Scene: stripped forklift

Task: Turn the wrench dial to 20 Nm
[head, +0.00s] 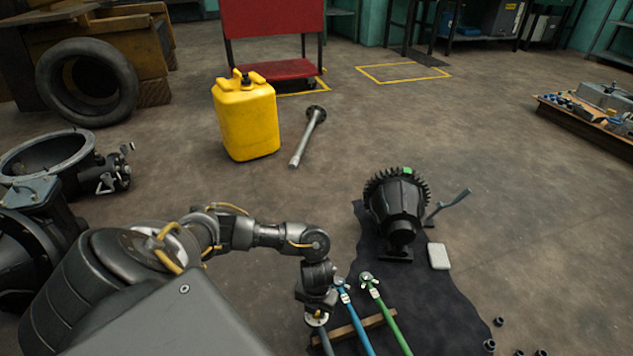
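Several wrenches lie side by side on a wooden rest (377,323) at the bottom centre. One has a blue handle (357,326) and one a green handle (390,314), both with pale metal heads. A third, dark-handled wrench (325,343) lies to their left, partly under my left gripper. My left gripper (317,308) points down at the head end of this dark wrench, very close to it or touching. The fingers are too small and dark to show if they are open or shut. No dial markings can be read. My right gripper is not in view.
A dark mat (450,315) lies under the wrenches. A black gear unit (398,208) and a pale block (438,256) stand on it. Small dark sockets (498,321) lie at the lower right. A yellow canister (246,118) and a metal shaft (308,137) are farther back. The right floor is largely clear.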

